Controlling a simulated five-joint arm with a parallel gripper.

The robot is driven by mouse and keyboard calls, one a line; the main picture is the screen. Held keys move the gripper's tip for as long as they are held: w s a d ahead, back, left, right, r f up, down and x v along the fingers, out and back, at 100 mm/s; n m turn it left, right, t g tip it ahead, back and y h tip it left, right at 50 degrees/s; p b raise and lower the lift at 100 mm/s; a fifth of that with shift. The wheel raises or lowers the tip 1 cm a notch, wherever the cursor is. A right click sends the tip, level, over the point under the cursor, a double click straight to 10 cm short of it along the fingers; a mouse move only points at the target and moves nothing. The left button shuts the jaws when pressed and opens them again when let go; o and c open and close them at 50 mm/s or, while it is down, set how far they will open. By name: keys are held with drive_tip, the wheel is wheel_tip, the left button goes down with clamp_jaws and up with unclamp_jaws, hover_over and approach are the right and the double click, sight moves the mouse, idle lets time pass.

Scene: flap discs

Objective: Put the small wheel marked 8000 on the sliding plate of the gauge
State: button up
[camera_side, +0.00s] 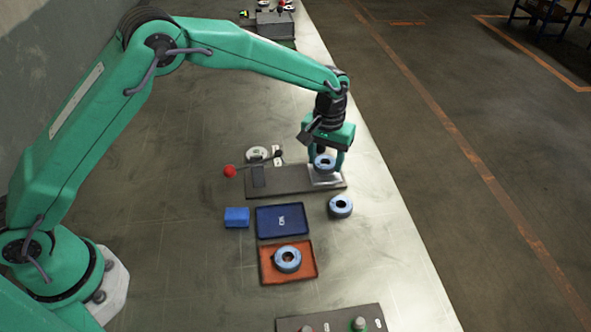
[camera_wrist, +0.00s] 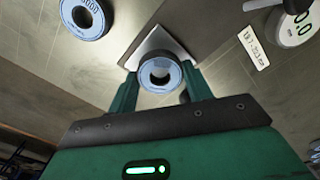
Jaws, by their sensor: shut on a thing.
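My gripper (camera_side: 325,160) is shut on a small blue-grey wheel (camera_side: 324,168), which also shows between the fingers in the wrist view (camera_wrist: 160,75). No marking on this wheel is legible to me. The wheel is over the bright sliding plate (camera_side: 328,180) at the right end of the gauge (camera_side: 285,180). I cannot tell whether it touches the plate or is slightly above it. A second wheel (camera_side: 340,206) lies on the table in front of the gauge's right end. Its rim shows a number ending in zeros in the wrist view (camera_wrist: 88,15), partly cut off.
A third wheel (camera_side: 288,258) lies in an orange tray (camera_side: 267,272). A dark blue tray (camera_side: 265,227) with white lettering is empty. A blue block (camera_side: 236,217) lies to its left. A red knob (camera_side: 229,171) and round dial (camera_side: 256,153) are near the gauge's left end.

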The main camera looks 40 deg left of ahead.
drive_tip(key=shift+f, duration=0.65)
idle(0.3)
drive_tip(key=o, duration=1.1)
drive_tip(key=shift+c, duration=0.2)
wheel_tip(320, 180, up, 7)
